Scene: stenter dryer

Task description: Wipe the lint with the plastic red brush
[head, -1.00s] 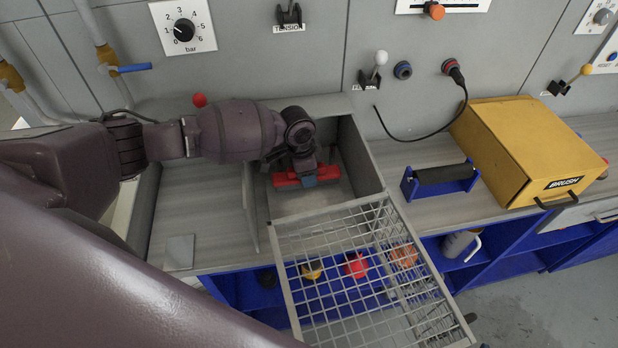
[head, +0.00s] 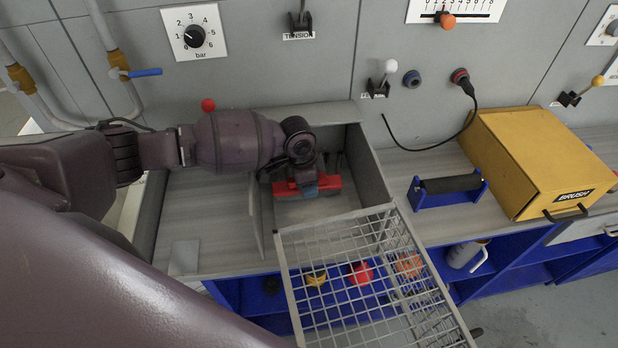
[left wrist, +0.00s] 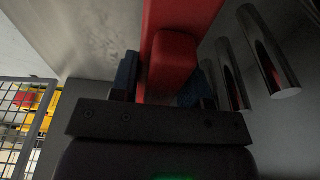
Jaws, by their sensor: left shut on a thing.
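The red plastic brush (head: 298,187) is held inside an open grey box (head: 372,170) on the bench. My left gripper (head: 310,184) is shut on it, and in the left wrist view the red handle (left wrist: 174,62) sits between the blue finger pads. The box floor (head: 310,210) shows in front of the brush. A greyish patch shows on a pale surface beside the brush in the left wrist view; I cannot tell whether it is lint. Whether the bristles touch the floor is hidden. My right gripper is not in view.
A wire mesh lid (head: 350,270) hangs open at the box's front. Metal cylinders (left wrist: 268,50) stand close beside the gripper. A blue roller stand (head: 447,188) and a yellow BRUSH box (head: 530,155) stand to the right. Bare bench lies left of the box.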

